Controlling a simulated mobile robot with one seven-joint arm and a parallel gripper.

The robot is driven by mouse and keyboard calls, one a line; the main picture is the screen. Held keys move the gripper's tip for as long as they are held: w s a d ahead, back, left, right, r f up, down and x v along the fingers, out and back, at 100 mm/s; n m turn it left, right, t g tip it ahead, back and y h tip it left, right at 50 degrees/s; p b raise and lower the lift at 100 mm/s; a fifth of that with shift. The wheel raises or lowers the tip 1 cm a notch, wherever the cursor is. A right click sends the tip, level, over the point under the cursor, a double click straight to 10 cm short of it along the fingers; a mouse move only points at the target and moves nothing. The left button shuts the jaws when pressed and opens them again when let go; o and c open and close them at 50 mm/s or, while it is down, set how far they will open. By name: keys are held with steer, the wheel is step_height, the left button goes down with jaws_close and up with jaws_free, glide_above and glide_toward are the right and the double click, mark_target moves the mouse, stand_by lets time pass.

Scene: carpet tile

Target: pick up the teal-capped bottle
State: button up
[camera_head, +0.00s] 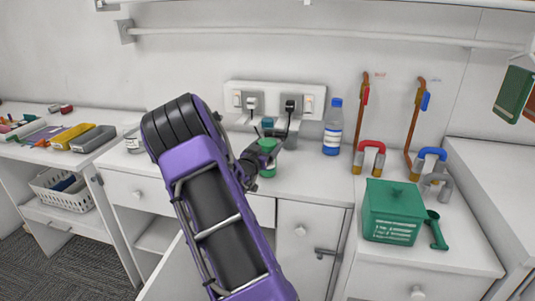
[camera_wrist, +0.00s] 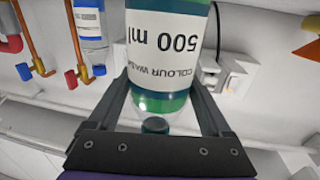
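The teal-capped bottle (camera_head: 267,145) stands on the counter in front of the wall sockets, partly covered by my gripper in the head view. In the wrist view the bottle (camera_wrist: 170,75) appears upside down, green with a white label reading 500 ml and COLOUR WASH. Its dark teal cap (camera_wrist: 155,125) shows near the gripper's base. My gripper (camera_wrist: 165,85) has one finger along each side of the bottle. The finger edges overlap the bottle's outline, so I cannot tell whether they touch it. In the head view, my gripper (camera_head: 258,160) reaches it from the left.
A blue-capped bottle (camera_head: 333,128) stands to the right. Beyond it are copper pipes with red and blue handles (camera_head: 372,145), a green box (camera_head: 391,211) and a green scoop (camera_head: 437,232). Sockets with plugs (camera_head: 275,101) are close behind. The front counter is clear.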

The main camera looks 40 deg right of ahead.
jaws_close()
